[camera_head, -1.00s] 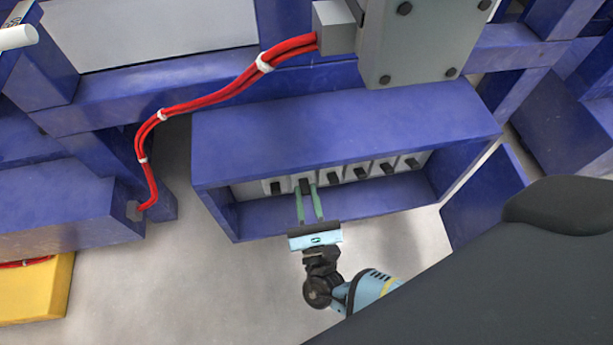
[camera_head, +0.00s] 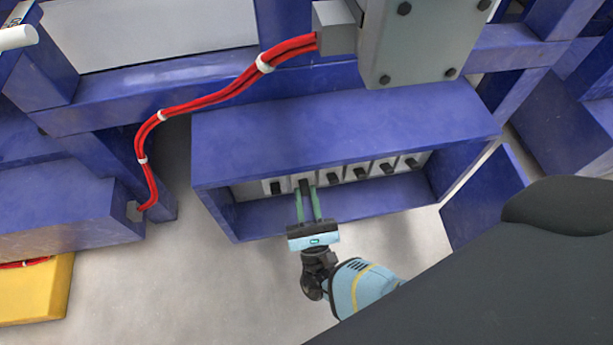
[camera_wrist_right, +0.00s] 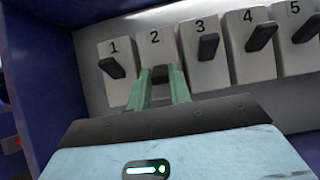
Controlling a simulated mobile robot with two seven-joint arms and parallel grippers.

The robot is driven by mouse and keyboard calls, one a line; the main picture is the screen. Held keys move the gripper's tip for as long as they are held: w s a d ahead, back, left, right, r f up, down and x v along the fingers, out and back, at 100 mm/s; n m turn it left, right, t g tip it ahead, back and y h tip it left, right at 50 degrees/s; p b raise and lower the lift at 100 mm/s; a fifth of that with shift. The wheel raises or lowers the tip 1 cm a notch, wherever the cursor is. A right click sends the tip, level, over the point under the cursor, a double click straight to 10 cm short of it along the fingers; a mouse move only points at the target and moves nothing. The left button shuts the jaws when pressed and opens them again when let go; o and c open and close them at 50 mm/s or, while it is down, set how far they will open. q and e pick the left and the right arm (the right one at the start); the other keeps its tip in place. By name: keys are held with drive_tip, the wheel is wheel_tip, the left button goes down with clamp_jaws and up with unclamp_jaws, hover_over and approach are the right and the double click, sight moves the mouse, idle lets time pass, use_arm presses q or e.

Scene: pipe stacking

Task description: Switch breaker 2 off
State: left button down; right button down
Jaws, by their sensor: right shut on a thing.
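The row of breakers sits inside a blue box (camera_head: 345,128) in the head view. Breaker 2 (camera_wrist_right: 153,50) carries its number above its dark switch lever (camera_wrist_right: 160,74) in the right wrist view. My right gripper (camera_wrist_right: 161,88) is shut on this lever, with one green finger on each side of it. In the head view the right gripper (camera_head: 308,190) reaches into the box from below, at the second breaker from the left. The fingers hide part of the lever. My left gripper is not in view.
Breaker 1 (camera_wrist_right: 117,72) and breaker 3 (camera_wrist_right: 204,58) stand close on either side, with levers sticking out. The box walls surround the row. Red cables (camera_head: 210,98) run to a grey unit (camera_head: 415,40) above. Grey floor (camera_head: 260,290) lies open below the box.

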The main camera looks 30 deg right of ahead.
idle(0.3)
drive_tip(key=c, duration=1.3)
unclamp_jaws()
drive_tip(key=shift+f, duration=0.1)
